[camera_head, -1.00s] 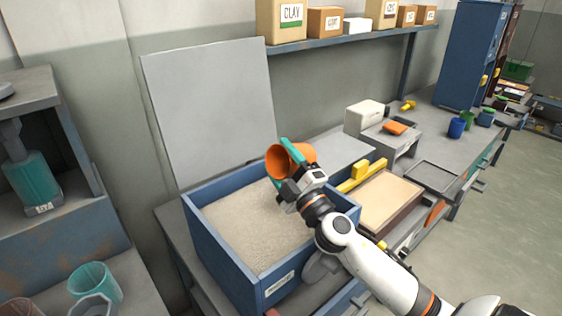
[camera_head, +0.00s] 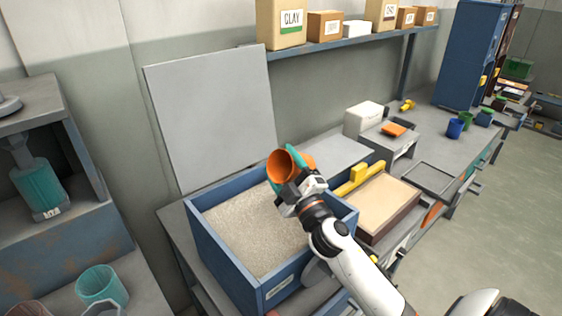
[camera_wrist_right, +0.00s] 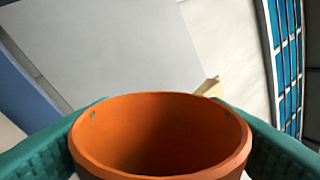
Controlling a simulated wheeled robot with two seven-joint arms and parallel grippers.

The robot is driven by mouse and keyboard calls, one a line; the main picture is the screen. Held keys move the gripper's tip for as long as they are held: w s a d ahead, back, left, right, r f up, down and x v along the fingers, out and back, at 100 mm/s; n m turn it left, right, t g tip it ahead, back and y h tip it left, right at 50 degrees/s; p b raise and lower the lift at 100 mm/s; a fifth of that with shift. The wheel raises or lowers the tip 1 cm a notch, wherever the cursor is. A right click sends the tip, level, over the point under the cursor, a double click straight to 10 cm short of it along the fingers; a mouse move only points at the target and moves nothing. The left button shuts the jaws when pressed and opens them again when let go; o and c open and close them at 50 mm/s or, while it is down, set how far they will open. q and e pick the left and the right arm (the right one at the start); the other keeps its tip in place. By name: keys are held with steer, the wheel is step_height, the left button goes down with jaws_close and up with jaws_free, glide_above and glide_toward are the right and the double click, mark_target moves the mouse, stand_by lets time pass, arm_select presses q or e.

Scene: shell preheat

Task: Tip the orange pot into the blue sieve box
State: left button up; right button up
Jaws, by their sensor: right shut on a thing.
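The orange pot (camera_head: 281,166) is in my right gripper (camera_head: 291,172), which is shut on it with teal fingers on both sides. In the head view the pot is tilted, its open mouth facing left and toward the camera. It is above the back right part of the blue sieve box (camera_head: 228,265). The box holds pale granular material. In the right wrist view the pot's rim and dark inside (camera_wrist_right: 160,135) fill the lower middle, and I see nothing in the part of the inside that shows. My left gripper is not in view.
A grey panel (camera_head: 215,110) stands behind the box. A tan-topped tray (camera_head: 380,205) and a yellow-handled tool (camera_head: 358,176) are right of it. A shelf of labelled boxes (camera_head: 325,26) hangs above. Teal cups (camera_head: 101,285) stand at the lower left.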

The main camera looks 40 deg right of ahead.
steer(key=m+g+h+p, duration=0.1)
steer(key=m+p, duration=0.2)
steer(key=m, duration=0.1)
steer(key=r+m+g+h+p, duration=0.1)
steer(key=m+p, duration=0.3)
steer(key=d+r+m+g+h+p, duration=0.1)
steer(key=m+g+p, duration=0.1)
steer(key=m+p, duration=0.2)
steer(key=shift+r, duration=0.25)
steer(key=shift+m+g+p, duration=0.3)
steer(key=shift+m+p, duration=0.6)
steer(key=shift+p, duration=0.05)
steer(key=shift+f, duration=0.15)
steer(key=shift+f, duration=0.1)
